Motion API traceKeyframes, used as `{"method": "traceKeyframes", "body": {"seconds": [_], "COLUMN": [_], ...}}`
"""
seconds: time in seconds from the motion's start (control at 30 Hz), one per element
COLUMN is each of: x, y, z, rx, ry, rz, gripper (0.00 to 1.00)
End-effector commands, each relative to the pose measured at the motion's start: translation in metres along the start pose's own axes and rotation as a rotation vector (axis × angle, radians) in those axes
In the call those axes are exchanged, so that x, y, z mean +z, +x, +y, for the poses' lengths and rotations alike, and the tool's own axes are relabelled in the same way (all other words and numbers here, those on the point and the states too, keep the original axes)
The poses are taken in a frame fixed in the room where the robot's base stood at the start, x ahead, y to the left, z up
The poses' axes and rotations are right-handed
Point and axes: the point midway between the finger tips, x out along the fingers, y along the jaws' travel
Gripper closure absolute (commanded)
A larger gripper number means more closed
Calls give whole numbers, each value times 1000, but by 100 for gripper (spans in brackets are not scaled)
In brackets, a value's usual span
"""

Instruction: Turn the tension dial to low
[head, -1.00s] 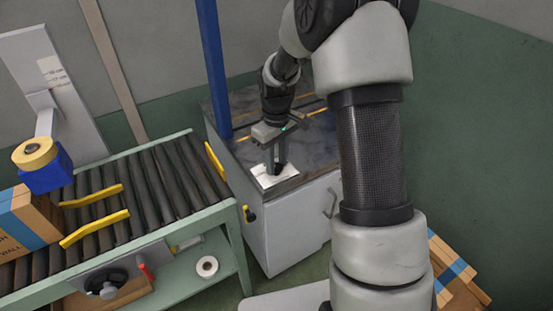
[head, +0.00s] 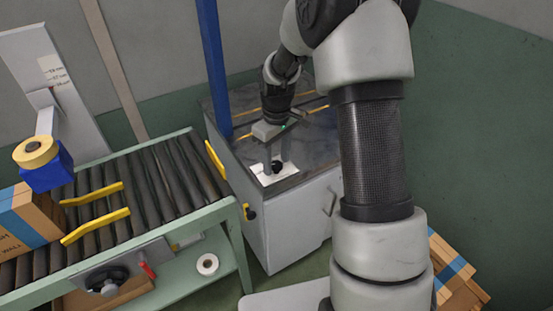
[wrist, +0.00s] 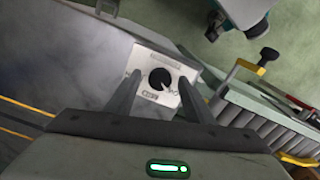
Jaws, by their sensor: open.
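The tension dial (head: 277,167) is a black round knob on a white plate (head: 264,180) at the front corner of the grey cabinet top. In the wrist view the dial (wrist: 160,78) shows between my finger ends, with a pale mark toward its lower right edge. The plate (wrist: 146,61) carries small labels at its sides and bottom, too small to read surely. My gripper (head: 283,153) is open and empty, just above and behind the knob in the head view. Its fingers (wrist: 160,82) straddle the knob in the wrist picture and appear apart from it.
A roller conveyor (head: 150,185) with yellow guides stands left of the cabinet (head: 290,225). A blue post (head: 213,70) rises by the cabinet's left side. A carton (head: 30,215) and a tape roll (head: 35,152) are at far left. The dark cabinet top is mostly clear.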

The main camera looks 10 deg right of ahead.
Motion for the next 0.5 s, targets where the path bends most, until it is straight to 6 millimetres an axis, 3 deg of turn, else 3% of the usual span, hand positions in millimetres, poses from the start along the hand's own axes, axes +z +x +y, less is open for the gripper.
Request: {"method": "traceKeyframes", "body": {"seconds": [0.23,0.5], "x": [-1,-1], "y": [-19,-82], "z": [1,1], "rx": [2,3], "ry": [1,0], "rz": [3,3], "gripper": [52,52]}}
